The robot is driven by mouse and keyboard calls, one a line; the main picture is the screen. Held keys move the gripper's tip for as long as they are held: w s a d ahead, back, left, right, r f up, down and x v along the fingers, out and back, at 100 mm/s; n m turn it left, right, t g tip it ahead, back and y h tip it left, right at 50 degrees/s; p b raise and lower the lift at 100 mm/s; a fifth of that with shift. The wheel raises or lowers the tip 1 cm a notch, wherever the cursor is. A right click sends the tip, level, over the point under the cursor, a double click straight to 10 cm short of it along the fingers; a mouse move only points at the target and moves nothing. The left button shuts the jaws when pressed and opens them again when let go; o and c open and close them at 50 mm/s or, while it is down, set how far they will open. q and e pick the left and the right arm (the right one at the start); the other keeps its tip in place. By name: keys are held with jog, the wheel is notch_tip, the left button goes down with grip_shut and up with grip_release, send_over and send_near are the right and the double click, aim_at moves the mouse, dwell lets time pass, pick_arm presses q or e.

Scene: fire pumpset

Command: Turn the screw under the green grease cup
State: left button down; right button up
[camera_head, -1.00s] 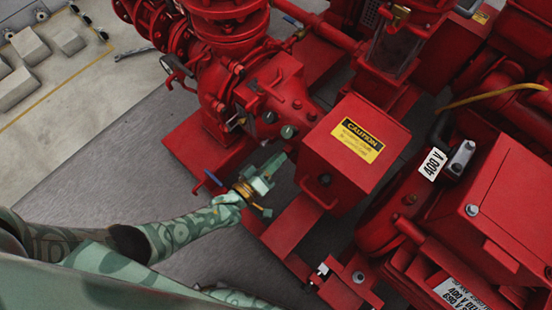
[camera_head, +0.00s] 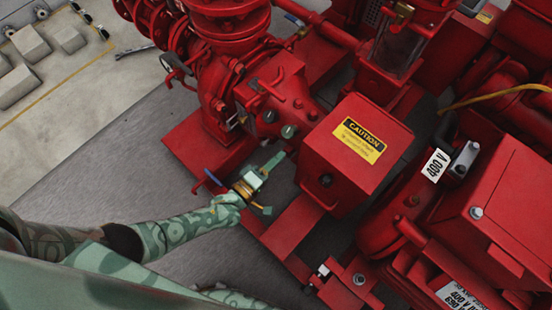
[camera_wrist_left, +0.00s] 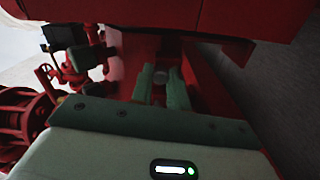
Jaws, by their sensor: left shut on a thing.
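Two small round dark green caps sit on the red pump housing in the head view: one cap (camera_head: 288,131) is nearest my left gripper, the other (camera_head: 269,117) is up and left of it. I cannot tell for sure which is the grease cup. My left gripper (camera_head: 275,160) reaches in from the lower left, its fingertips just below the nearer cap. In the left wrist view, the fingers (camera_wrist_left: 161,88) are shut on a small grey round screw head (camera_wrist_left: 161,76). The screw is hidden in the head view. My right gripper is out of view.
A red box with a CAUTION label (camera_head: 358,141) stands close to the right of my left gripper. Red motor housing (camera_head: 497,200) fills the right.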

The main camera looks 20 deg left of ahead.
pick_arm(q)
jog(key=shift+f, duration=0.1)
jog(key=c, duration=1.3)
grip_release()
jog(key=shift+c, duration=0.2)
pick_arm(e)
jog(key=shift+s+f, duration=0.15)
pick_arm(q)
jog(key=shift+s, duration=0.1)
